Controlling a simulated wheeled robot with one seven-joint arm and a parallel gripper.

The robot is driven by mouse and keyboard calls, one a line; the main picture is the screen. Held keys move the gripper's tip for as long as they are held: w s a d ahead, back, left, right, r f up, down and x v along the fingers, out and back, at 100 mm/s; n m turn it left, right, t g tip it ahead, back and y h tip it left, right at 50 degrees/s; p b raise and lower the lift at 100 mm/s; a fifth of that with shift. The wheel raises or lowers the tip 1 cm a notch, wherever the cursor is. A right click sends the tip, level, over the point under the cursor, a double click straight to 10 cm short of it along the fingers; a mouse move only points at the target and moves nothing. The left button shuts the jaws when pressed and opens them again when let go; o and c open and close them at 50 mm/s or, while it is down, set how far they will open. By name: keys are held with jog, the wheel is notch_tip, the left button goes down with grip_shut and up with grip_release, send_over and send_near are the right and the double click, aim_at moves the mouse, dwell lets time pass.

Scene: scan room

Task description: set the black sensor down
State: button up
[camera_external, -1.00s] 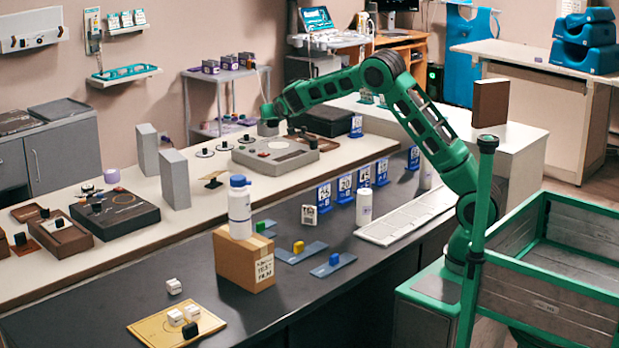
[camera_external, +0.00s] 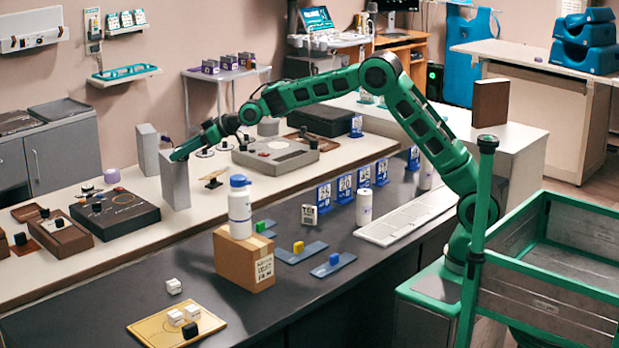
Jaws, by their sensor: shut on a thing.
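My gripper (camera_external: 178,155) is at the end of the outstretched green arm, at the top of the nearer grey upright block (camera_external: 175,182) on the white counter. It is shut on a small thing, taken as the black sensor. The sensor itself is not visible, and the block and the fingers may hide it. I cannot tell whether the gripper touches the block. The black console (camera_external: 118,214) with small knobs lies to the left on the same counter.
A second grey block (camera_external: 148,150) stands behind the first. Small dark discs (camera_external: 205,152) and a grey device (camera_external: 276,156) lie to the right. A white bottle (camera_external: 240,208) stands on a cardboard box (camera_external: 243,262) in front. Brown trays (camera_external: 61,231) lie at the left.

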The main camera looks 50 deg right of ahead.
jog(key=s+a+r+n+g+y, duration=0.2)
jog(key=s+a+r+n, duration=0.1)
jog(key=s+a, duration=0.55)
notch_tip(320, 180, up, 4)
jog(key=n+g+y, duration=0.2)
jog(key=n+g, duration=0.2)
send_over(172, 265)
notch_tip(172, 265, down, 29)
jog(key=shift+w+r, duration=0.1)
jog(key=shift+r, duration=0.05)
jog(key=o, duration=1.1)
jog(key=v, duration=1.2)
